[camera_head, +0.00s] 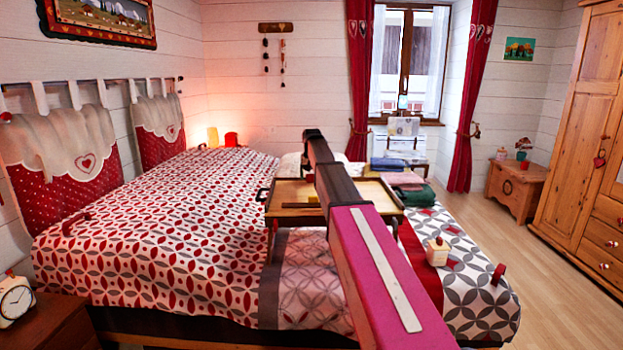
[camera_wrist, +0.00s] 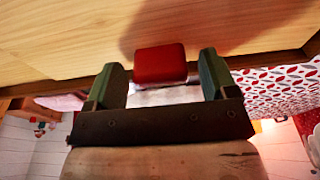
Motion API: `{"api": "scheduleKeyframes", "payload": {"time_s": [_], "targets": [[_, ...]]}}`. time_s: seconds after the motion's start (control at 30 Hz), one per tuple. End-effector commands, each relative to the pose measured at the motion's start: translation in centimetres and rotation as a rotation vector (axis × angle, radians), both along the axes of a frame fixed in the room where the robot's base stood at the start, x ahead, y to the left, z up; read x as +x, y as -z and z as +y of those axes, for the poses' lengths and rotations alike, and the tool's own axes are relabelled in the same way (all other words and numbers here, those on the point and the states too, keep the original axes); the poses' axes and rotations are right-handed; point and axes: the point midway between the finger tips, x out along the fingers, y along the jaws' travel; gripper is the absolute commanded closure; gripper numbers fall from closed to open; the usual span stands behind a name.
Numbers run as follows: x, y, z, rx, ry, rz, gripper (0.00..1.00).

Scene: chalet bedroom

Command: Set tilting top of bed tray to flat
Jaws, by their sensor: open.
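The wooden bed tray (camera_head: 292,192) stands on its legs on the bed, with a light wood surface and a darker rim. My arm crosses over it and hides its middle, so the tilt of its top is hard to tell. In the wrist view a light wood panel (camera_wrist: 60,35) with a dark edge fills the upper part. A small red block (camera_wrist: 160,64) sits at that edge. My gripper (camera_wrist: 161,72) is open, with one finger to each side of the red block and a gap beside it. My gripper cannot be made out clearly in the head view.
The bed (camera_head: 170,245) has a patterned red, white and grey cover. Folded cloths (camera_head: 403,181) lie right of the tray. A small cream box-like object (camera_head: 437,252) is on the bed's right side. Clear wooden floor (camera_head: 550,275) lies between bed and wardrobe (camera_head: 585,130).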

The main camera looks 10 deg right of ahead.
Motion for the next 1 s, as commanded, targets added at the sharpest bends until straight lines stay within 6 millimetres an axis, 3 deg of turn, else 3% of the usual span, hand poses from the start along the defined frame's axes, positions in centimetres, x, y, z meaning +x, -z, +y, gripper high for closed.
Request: {"api": "scheduleKeyframes", "payload": {"time_s": [0.3, 0.5, 1.0], "targets": [[-1.1, -6.0, 0.3, 0.002, 0.000, -0.002, 0.21], [-1.6, -8.6, 0.4, 0.002, -0.002, -0.002, 0.21], [-1.8, -9.5, 0.4, 0.003, -0.002, 0.000, 0.21]]}}
